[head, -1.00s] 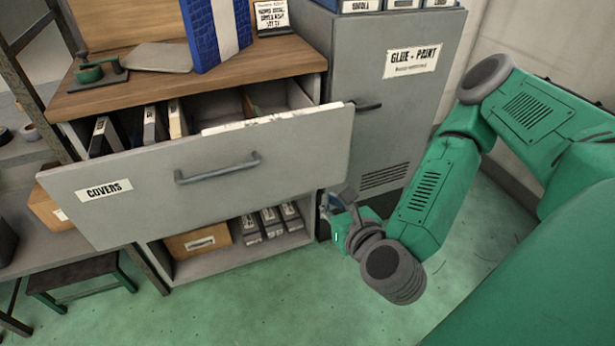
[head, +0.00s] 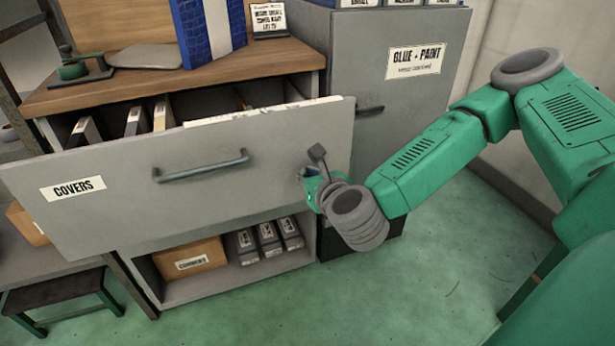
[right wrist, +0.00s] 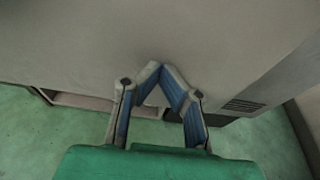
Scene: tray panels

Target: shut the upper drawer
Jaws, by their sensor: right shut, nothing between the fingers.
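The upper drawer (head: 110,217) is grey, labelled COVERS, with a dark bar handle (head: 202,166) across its front. It stands pulled out from the cabinet, and upright folders show inside it. My right gripper (head: 312,178) is in front of the right part of the drawer front, to the right of the handle. In the right wrist view the right gripper (right wrist: 162,72) is shut and empty, its fingertips close to a grey panel (right wrist: 80,40). I cannot tell whether they touch it. My left gripper is not in view.
A wooden top (head: 180,74) above the drawer carries a blue box (head: 207,30) and a small sign. Below is an open shelf with a cardboard box (head: 190,258) and several binders. A grey GLUE + PAINT cabinet (head: 425,95) stands at right. Green floor at right is clear.

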